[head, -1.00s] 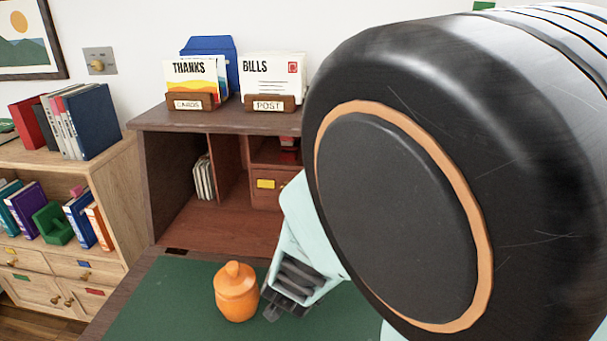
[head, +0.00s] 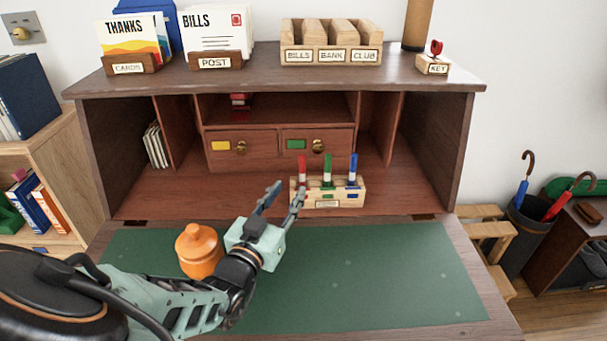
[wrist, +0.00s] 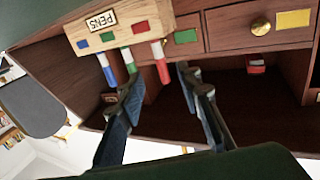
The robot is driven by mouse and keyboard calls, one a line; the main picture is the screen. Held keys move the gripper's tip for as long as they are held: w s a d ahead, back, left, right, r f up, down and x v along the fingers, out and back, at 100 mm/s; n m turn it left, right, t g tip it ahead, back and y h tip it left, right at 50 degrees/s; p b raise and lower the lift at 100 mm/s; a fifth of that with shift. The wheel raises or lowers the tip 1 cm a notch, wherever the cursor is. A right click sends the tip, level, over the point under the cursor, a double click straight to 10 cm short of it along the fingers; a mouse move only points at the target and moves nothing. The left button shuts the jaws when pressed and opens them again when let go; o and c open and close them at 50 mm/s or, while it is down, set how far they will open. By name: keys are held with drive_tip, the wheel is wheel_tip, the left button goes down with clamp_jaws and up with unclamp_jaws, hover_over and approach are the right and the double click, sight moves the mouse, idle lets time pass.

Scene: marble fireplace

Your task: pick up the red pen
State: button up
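The red pen (head: 301,168) stands upright at the left end of a wooden pen holder (head: 348,196), beside a green pen (head: 328,172) and a blue pen (head: 353,170). My gripper (head: 287,190) is open and empty, just left of and in front of the holder. In the wrist view the scene looks upside down. There the red pen (wrist: 160,64) shows between the two fingertips of my gripper (wrist: 160,76), seemingly just beyond them. I cannot tell the exact gap. The holder (wrist: 118,24) carries a "PENS" label.
An orange lidded jar (head: 199,250) stands on the green desk mat (head: 370,285), close to my arm. Behind the holder are two small drawers (head: 241,150) under the desk's top shelf (head: 270,82). The mat's right side is clear.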

sight(301, 172)
drive_tip(key=b+x, duration=0.2)
drive_tip(key=x, duration=0.7)
drive_tip(key=shift+w+d+r, duration=0.1)
drive_tip(key=shift+w+d, duration=0.05)
drive_tip(key=shift+w, duration=0.2)
clamp_jaws()
